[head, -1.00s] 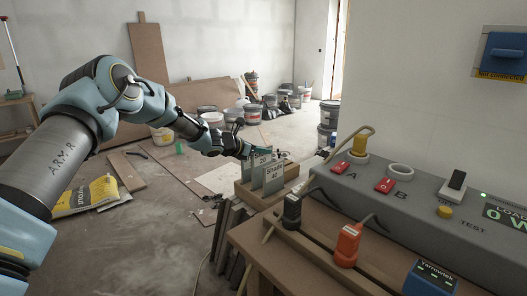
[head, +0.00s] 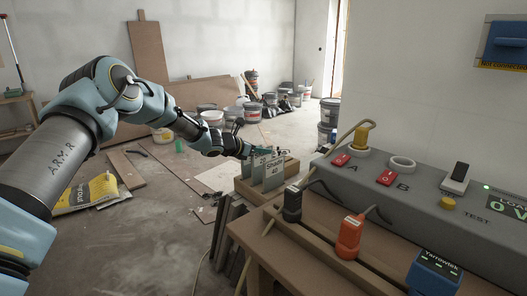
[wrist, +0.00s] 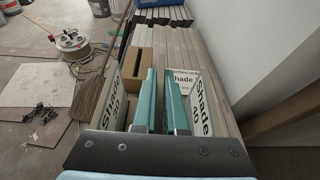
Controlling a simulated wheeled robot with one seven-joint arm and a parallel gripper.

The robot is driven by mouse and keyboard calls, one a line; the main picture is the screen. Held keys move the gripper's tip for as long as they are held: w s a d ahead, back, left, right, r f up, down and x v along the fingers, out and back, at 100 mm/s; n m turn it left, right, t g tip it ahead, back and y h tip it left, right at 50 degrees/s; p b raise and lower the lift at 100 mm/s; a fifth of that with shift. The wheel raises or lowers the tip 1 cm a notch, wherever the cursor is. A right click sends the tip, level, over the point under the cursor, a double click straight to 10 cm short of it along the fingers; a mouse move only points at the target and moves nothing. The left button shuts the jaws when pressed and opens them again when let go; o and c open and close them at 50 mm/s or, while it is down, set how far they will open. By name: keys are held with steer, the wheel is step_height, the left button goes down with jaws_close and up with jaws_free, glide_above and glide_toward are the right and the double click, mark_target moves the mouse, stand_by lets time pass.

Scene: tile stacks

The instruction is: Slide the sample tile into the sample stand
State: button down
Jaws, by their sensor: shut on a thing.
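In the wrist view my gripper's two teal fingers (wrist: 160,88) are close together, shut on a thin tile seen almost edge-on and largely hidden. Shade 40 labels show left (wrist: 112,103) and right (wrist: 200,108) of them. I cannot tell how deep the tile sits.
A grey control box (head: 430,195) with red switches fills the bench to the right. Black and orange plugs (head: 349,237) stand in front. A slotted cardboard-coloured block (wrist: 138,66) and stacked tile edges lie beyond the fingers. A cable reel (wrist: 70,41) is on the floor.

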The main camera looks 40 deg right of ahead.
steer(key=shift+f+b, duration=0.45)
steer(key=shift+f, duration=0.1)
steer(key=c, duration=0.9)
jaws_free()
steer(key=shift+b+v, duration=1.05)
steer(key=shift+v, duration=1.8)
steer(key=shift+a, duration=0.15)
steer(key=v, duration=1.1)
steer(key=shift+b, duration=0.35)
